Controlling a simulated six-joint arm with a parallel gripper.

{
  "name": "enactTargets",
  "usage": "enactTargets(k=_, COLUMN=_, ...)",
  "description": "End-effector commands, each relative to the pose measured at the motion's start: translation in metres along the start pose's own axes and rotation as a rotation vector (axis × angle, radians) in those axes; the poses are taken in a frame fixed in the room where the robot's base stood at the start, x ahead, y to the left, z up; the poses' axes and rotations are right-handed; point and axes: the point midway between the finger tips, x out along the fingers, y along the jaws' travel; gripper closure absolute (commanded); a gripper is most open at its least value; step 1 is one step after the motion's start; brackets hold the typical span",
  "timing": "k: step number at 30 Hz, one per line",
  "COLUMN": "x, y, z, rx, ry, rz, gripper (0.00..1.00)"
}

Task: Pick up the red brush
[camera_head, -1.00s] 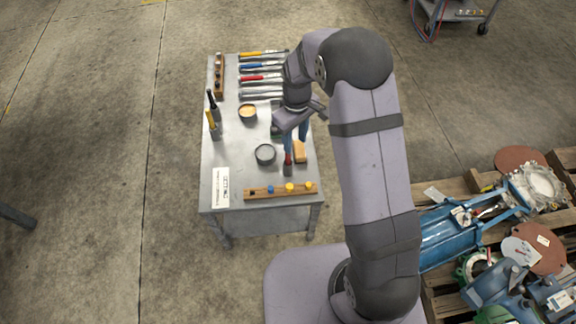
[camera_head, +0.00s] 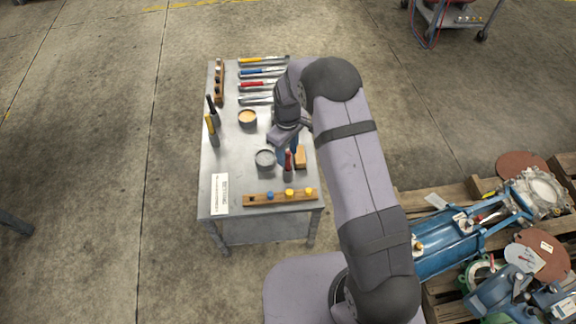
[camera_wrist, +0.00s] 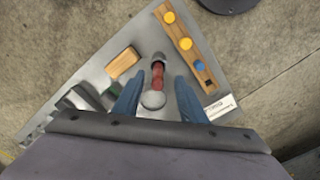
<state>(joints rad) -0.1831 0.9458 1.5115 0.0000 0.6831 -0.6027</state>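The red brush (camera_head: 288,159) stands upright in a small grey holder (camera_head: 287,174) near the table's right front. In the wrist view the red brush (camera_wrist: 157,75) lies between the two blue fingers, with a gap on both sides. A pale grey round shape (camera_wrist: 153,99) shows at its lower end; I cannot tell whether it is the handle's tip. My gripper (camera_wrist: 159,84) is open and empty. In the head view my gripper (camera_head: 288,152) is just behind and above the brush, with one finger partly hidden.
A grey tin (camera_head: 265,158) stands close left of the brush and a wooden block (camera_head: 300,158) close right. A wooden rack (camera_head: 263,199) with coloured pegs lies in front. An orange-filled tin (camera_head: 247,118) and several tools (camera_head: 262,73) are farther back on the metal table (camera_head: 225,170).

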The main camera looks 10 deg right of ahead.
Motion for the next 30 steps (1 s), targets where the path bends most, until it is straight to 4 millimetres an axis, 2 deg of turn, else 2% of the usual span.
enactTargets(k=12, x=0.043, y=0.004, z=0.000, rx=0.000, ry=-0.002, rz=-0.001, gripper=0.62)
enactTargets(k=23, x=0.050, y=0.004, z=0.000, rx=0.000, ry=-0.001, rz=-0.001, gripper=0.62)
enactTargets(k=27, x=0.049, y=0.004, z=0.000, rx=0.000, ry=-0.001, rz=-0.001, gripper=0.95)
enactTargets(k=28, x=0.049, y=0.004, z=0.000, rx=0.000, ry=-0.001, rz=-0.001, gripper=1.00)
enactTargets(k=30, x=0.049, y=0.004, z=0.000, rx=0.000, ry=-0.001, rz=-0.001, gripper=1.00)
